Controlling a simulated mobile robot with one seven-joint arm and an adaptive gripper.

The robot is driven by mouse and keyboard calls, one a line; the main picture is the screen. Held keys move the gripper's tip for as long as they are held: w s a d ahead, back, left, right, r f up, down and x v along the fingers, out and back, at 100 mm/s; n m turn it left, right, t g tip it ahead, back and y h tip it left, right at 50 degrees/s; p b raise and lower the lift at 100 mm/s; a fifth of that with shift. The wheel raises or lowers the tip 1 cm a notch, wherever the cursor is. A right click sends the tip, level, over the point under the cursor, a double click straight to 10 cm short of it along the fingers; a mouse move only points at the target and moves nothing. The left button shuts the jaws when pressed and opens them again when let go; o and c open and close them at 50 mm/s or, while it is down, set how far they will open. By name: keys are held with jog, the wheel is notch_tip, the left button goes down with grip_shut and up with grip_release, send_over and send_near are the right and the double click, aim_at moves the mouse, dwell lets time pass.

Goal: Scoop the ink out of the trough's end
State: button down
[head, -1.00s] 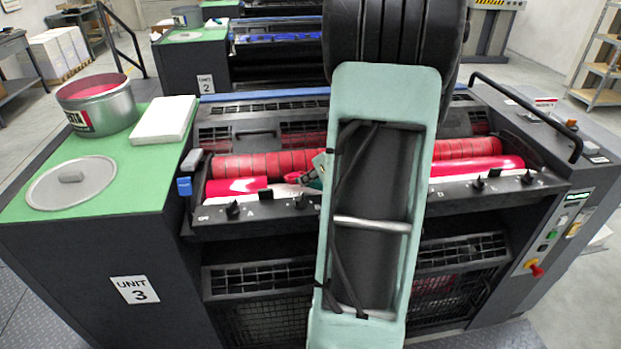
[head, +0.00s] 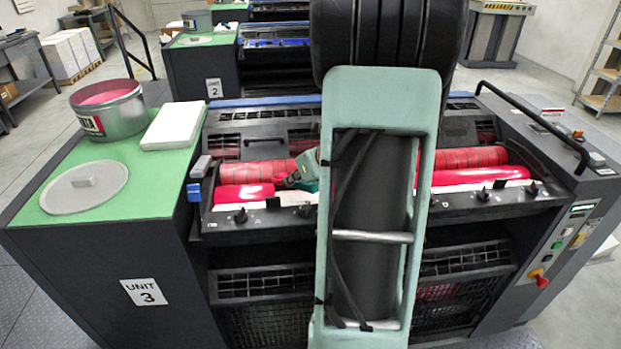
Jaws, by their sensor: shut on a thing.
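The ink trough (head: 296,197) runs along the front of the unit 3 press, below a red-inked roller (head: 255,172). Glossy red ink (head: 240,192) lies in its left end, and more red ink (head: 480,174) shows to the right of my arm. A pale bare stretch lies just right of the left-end ink. My gripper (head: 291,181) shows only in part, as a teal and dark shape above this stretch, at the left edge of my arm. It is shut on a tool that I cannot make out. My arm hides the middle of the trough.
An open tin of red ink (head: 108,112), a white pad (head: 172,126) and a round grey lid (head: 84,187) sit on the green side top (head: 140,195). Several dark knobs line the trough's front edge. A black handrail (head: 535,120) stands at the right.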

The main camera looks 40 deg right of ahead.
send_over(258, 204)
jog(key=shift+w+d+b, duration=0.1)
jog(key=shift+w+b, duration=0.25)
jog(key=shift+f+b, duration=1.4)
jog(key=shift+s+f, duration=0.2)
jog(key=shift+f, duration=0.3)
notch_tip(258, 204, up, 11)
jog(key=p, duration=1)
jog(key=shift+w, duration=0.2)
